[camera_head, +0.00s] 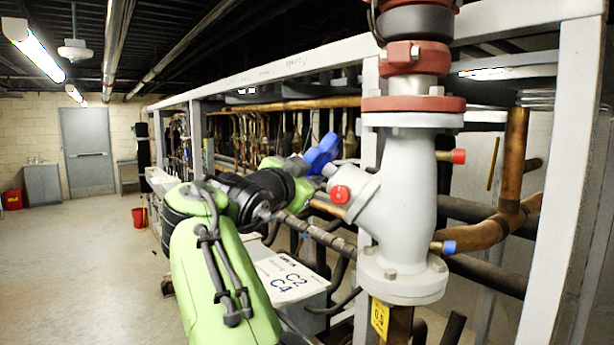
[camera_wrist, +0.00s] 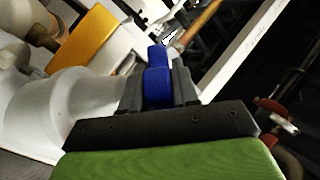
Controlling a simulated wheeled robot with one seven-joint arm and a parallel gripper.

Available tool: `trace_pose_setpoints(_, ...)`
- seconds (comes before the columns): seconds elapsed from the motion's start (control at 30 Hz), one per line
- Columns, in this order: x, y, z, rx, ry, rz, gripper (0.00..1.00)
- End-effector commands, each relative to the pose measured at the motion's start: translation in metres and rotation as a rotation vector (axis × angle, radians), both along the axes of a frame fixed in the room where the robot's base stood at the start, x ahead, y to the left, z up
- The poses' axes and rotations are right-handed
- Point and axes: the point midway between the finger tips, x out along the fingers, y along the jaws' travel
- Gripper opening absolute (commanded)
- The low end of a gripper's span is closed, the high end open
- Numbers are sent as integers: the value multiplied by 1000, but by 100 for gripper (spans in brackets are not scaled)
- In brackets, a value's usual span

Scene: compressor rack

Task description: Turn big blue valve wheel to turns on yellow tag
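The blue valve wheel (camera_head: 322,152) sits on the angled stem of a large light grey valve body (camera_head: 405,200) in the head view. My gripper (camera_head: 305,165) is at the wheel from the left, partly hidden by my arm. In the wrist view, a blue part of the wheel (camera_wrist: 157,86) lies between the dark fingers of my gripper (camera_wrist: 158,92), which appear closed on it. A yellow tag (camera_head: 379,318) with dark sideways marks hangs below the valve's lower flange; I cannot read it surely. A yellow-orange plate (camera_wrist: 84,40) in the wrist view may be this tag.
A grey rack frame (camera_head: 565,190) stands at the right, with copper pipes (camera_head: 485,235) behind the valve. A red cap (camera_head: 340,194) sticks out close to the wheel. A white box lid (camera_head: 285,278) lies below my arm.

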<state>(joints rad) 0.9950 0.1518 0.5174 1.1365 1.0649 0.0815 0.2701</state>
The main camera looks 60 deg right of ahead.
Motion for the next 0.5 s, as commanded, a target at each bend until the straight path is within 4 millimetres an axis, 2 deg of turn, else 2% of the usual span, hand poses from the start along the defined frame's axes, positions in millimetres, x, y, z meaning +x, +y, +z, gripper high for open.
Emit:
trace_pose_setpoints(0.03, 0, 0, 0, 0, 0, 0, 21)
trace_pose_setpoints(0.17, 0, 0, 0, 0, 0, 0, 1)
trace_pose_setpoints(0.2, 0, 0, 0, 0, 0, 0, 0)
trace_pose_setpoints(0.5, -1, 2, 2, 43, 1, 27, 0)
